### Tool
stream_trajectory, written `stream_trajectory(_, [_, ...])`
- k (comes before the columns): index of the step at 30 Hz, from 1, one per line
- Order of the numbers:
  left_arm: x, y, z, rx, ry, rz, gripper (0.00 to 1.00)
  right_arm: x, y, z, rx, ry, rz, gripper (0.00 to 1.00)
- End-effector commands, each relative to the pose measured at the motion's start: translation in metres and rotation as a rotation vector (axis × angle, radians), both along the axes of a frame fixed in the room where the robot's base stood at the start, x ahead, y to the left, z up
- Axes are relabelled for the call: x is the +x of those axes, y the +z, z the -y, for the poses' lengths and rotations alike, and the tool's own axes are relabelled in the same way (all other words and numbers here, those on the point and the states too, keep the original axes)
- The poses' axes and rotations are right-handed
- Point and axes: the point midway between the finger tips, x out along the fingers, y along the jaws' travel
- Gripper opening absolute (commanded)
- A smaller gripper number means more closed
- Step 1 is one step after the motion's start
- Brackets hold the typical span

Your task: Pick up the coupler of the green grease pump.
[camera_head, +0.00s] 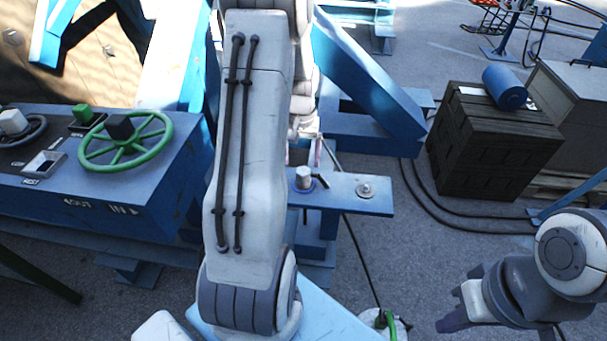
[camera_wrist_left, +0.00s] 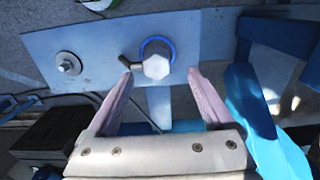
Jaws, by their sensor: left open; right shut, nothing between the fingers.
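A pale hex-topped coupler (camera_head: 303,178) with a blue ring at its base stands upright on a blue shelf plate (camera_head: 338,197). In the left wrist view the coupler (camera_wrist_left: 156,67) has a short dark stub on its left. My left gripper (camera_head: 303,158) is open, its pinkish fingers (camera_wrist_left: 160,76) on either side of the coupler's near edge; contact cannot be told. A green-topped pale container (camera_head: 385,320), perhaps the pump, is cut off at the bottom edge. A dark hose runs from it towards the shelf. My right gripper (camera_head: 448,320) is shut and empty, away at lower right.
A second metal fitting (camera_head: 366,190) sits on the shelf's right end. A blue console (camera_head: 185,165) with a green handwheel (camera_head: 125,142) stands at left. A dark crate (camera_head: 490,140) carries a blue roll (camera_head: 505,88). Blue frame beams (camera_head: 365,75) rise behind the shelf.

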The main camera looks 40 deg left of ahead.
Motion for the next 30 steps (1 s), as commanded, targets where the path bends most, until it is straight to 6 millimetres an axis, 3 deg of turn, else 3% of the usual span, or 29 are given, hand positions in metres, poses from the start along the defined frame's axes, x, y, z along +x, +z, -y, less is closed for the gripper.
stream_trajectory(5, [0.001, -0.012, 0.001, -0.001, -0.001, -0.002, 0.86, 0.000, 0.005, 0.000, 0.000, 0.000, 0.000, 0.00])
stream_trajectory(14, [0.004, -0.053, 0.003, -0.001, -0.001, -0.001, 0.86, 0.000, 0.015, 0.000, 0.000, 0.000, 0.000, 0.00])
stream_trajectory(22, [0.004, -0.058, 0.003, 0.001, -0.001, 0.002, 0.86, 0.000, 0.015, 0.000, 0.000, 0.000, 0.000, 0.00])
stream_trajectory(23, [0.004, -0.058, 0.003, 0.001, -0.001, 0.002, 0.82, 0.000, 0.015, 0.000, 0.000, 0.000, 0.000, 0.00])
stream_trajectory(27, [0.004, -0.058, 0.003, 0.001, -0.001, 0.001, 0.29, 0.000, 0.015, 0.000, 0.000, 0.000, 0.000, 0.00])
stream_trajectory(29, [0.004, -0.058, 0.003, 0.001, -0.001, 0.001, 0.06, 0.000, 0.015, 0.000, 0.000, 0.000, 0.000, 0.00])
stream_trajectory(30, [0.004, -0.058, 0.003, 0.001, -0.001, 0.001, 0.00, 0.000, 0.015, 0.000, 0.000, 0.000, 0.000, 0.00])
